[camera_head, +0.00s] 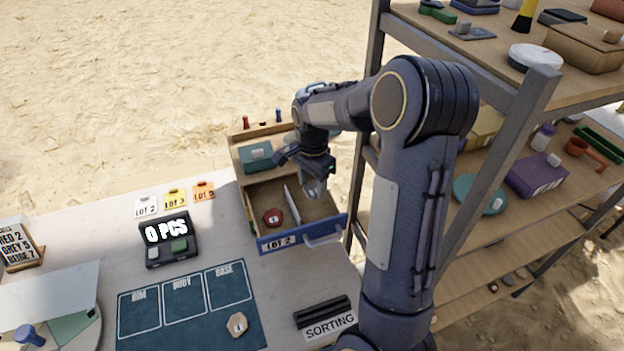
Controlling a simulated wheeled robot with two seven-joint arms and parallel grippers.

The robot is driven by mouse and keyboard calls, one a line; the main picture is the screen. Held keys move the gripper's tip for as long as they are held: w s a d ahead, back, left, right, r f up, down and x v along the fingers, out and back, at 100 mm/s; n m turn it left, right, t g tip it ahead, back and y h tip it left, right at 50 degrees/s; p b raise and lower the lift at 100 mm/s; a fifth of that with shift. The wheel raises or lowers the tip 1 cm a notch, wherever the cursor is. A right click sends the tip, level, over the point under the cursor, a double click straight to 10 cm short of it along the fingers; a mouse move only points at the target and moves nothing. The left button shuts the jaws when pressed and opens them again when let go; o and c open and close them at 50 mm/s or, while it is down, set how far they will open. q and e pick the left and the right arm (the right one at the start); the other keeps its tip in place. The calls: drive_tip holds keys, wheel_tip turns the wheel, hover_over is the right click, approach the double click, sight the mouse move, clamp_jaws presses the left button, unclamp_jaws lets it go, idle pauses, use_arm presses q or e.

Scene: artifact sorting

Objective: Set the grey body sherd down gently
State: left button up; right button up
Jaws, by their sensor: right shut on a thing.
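My right gripper (314,184) reaches down over the open drawer with the blue front (280,243) labelled LOT 2. It is shut on the grey body sherd (315,191), which is small and partly hidden by the fingers. The sherd is over the part of the drawer to the right of a thin white divider (292,205). I cannot tell whether it touches the drawer floor. A red sherd (272,217) with a white tag lies in the part left of the divider. My left gripper is not in view.
A teal box (256,156) sits on the cabinet behind the drawer. A beige sherd (237,324) lies on the dark mat (180,340) marked RIM, BODY, BASE. A display (167,240) reads 0 PCS. A loaded shelf rack (530,100) stands close on the right.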

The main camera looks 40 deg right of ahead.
drive_tip(key=shift+f+b, duration=1.9)
drive_tip(key=shift+f, duration=1.2)
drive_tip(key=o, duration=1)
drive_tip(key=shift+r, duration=0.1)
wheel_tip(320, 180, up, 7)
drive_tip(key=shift+r, duration=0.35)
drive_tip(key=shift+s, duration=0.1)
